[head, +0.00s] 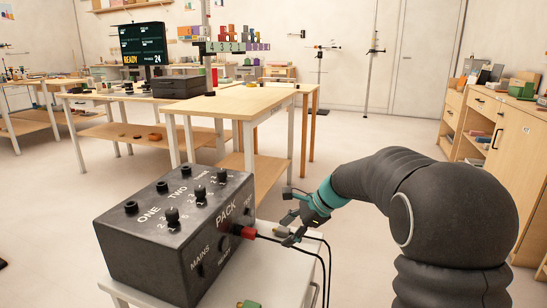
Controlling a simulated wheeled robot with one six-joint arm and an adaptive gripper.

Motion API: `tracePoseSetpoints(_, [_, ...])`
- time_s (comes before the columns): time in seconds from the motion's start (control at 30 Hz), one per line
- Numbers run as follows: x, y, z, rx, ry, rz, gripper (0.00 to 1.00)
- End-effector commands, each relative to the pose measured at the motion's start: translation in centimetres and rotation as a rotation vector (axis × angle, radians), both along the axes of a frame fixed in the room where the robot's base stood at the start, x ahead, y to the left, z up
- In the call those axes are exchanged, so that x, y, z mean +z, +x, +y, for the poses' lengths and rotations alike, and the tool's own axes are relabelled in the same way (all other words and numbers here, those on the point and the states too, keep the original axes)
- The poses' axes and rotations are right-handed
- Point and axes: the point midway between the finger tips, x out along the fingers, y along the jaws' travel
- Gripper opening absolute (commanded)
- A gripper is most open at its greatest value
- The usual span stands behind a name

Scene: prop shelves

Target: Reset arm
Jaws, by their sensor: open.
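My arm (370,178) enters from the right and bends down toward the left in the head view. My gripper (291,216) is open at its end, just right of a black control box (150,235). The box stands on a small white table (262,290) and carries labels such as ONE, TWO, PACK and MAINS, with several knobs on top. A red plug (243,232) sits in the box's right side, with black cables (310,250) running from it below my gripper. The gripper appears apart from the plug and holds nothing that I can see.
Wooden workbenches (262,98) stand behind the box, with a black case (178,87) and a screen (142,44) reading READY 24. A wooden cabinet (508,135) stands at the right. The pale floor between the benches and cabinet is clear. A green item (248,304) shows at the bottom edge.

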Motion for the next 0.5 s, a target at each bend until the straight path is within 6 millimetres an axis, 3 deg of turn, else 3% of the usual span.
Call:
tracePoseSetpoints(0.2, [-1.8,-6.5,-2.8,0.366,-0.239,-0.169,0.59])
tracePoseSetpoints(0.5, [-0.7,-16.8,-6.8,0.858,-0.54,-0.379,0.59])
